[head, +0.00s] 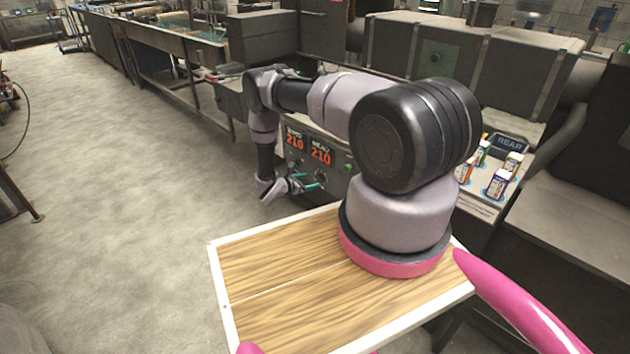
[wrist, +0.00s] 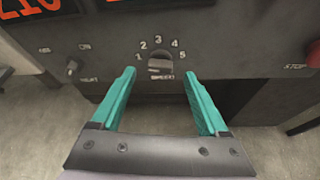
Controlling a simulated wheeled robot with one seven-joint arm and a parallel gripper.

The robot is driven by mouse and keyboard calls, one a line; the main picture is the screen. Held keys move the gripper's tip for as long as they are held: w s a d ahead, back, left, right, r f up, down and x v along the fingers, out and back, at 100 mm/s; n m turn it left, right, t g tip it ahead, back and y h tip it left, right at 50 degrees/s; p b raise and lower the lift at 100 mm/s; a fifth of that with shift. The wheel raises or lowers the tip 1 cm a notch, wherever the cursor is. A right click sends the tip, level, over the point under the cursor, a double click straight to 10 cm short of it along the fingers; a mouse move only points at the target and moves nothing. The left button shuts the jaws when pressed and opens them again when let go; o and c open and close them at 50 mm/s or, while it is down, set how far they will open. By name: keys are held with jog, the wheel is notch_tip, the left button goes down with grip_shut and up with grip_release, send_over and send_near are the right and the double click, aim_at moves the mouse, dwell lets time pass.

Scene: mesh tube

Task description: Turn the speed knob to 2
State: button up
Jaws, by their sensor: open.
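The speed knob (wrist: 160,66) is a small grey knob on the dark control panel (wrist: 230,50), with the numbers 1 to 5 in an arc above it and the label SPEED below. Which number it points to is not clear. My gripper (wrist: 159,77) is open, with one teal finger on each side of the knob in the picture. In the head view my gripper (head: 308,181) is low in front of the panel; the knob cannot be made out there.
A toggle switch (wrist: 71,67) is left of the knob. A red stop button (wrist: 314,53) is at the far right. Red displays reading 210 (head: 320,152) are above. Small bottles (head: 499,184) stand on a ledge at right. Open floor (head: 120,160) lies to the left.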

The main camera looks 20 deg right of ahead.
aim_at(318, 180)
jog(key=shift+x, duration=2.2)
grip_shut()
jog(key=shift+s+m+t, duration=0.15)
jog(key=shift+m+t, duration=0.55)
jog(key=shift+m, duration=0.2)
jog(key=m+t, duration=0.2)
jog(key=m, duration=0.1)
jog(key=shift+s+d+f, duration=0.15)
jog(key=shift+s+f, duration=0.05)
jog(key=shift+m, duration=0.4)
